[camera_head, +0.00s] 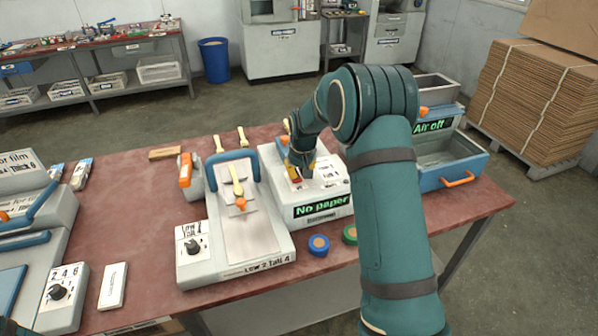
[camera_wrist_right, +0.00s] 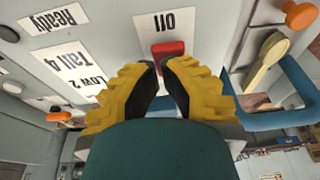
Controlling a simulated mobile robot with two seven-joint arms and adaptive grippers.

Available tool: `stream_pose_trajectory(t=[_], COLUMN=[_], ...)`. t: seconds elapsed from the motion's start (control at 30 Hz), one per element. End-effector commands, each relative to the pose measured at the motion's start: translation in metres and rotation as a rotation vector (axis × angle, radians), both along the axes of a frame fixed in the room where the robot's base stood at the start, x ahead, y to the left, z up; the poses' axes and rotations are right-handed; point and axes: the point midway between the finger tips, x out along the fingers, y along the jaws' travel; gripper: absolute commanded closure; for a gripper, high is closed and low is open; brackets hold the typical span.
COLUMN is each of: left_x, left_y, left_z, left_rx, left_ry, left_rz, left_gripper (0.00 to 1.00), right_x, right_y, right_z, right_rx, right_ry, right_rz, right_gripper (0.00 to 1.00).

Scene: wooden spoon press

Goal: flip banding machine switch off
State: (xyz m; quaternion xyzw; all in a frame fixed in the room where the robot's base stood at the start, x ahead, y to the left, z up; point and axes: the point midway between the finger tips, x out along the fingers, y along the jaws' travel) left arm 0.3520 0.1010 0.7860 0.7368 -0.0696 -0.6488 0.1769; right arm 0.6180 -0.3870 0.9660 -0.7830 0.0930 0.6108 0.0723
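The banding machine (camera_head: 318,208) is a pale box on the table with a green "No paper" display. In the right wrist view, its red switch (camera_wrist_right: 168,47) sits on a white plate reading "Off", upside down. My right gripper (camera_head: 303,166) reaches down over the machine's top. In the wrist view, its yellow fingers (camera_wrist_right: 164,66) lean towards each other with a narrow gap between the tips. The tips are at the switch's near end; I cannot tell whether they touch it. My left gripper is not in view.
A press with a blue handle (camera_head: 233,155) and a wooden spoon stands left of the machine. Blue (camera_head: 319,244) and green (camera_head: 349,234) rings lie in front. An "Air off" machine (camera_head: 445,150) stands at right. The red tabletop (camera_head: 135,210) has clear room at left.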

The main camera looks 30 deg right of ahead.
Motion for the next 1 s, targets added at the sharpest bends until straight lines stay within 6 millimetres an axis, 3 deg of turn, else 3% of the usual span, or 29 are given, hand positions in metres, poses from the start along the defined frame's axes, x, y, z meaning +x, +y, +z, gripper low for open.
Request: stream_pose_trajectory(t=[0.13, 1.0], left_x=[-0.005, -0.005], left_y=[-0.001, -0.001], left_z=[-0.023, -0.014], left_rx=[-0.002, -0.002], left_ry=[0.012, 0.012], left_rz=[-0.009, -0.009], left_gripper=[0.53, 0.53], right_x=[-0.003, 0.013], right_y=[0.001, -0.003], right_z=[-0.011, -0.005], right_rx=[-0.016, -0.018], right_ry=[-0.069, -0.073], right_rz=[-0.001, 0.000], right_gripper=[1.00, 1.00])
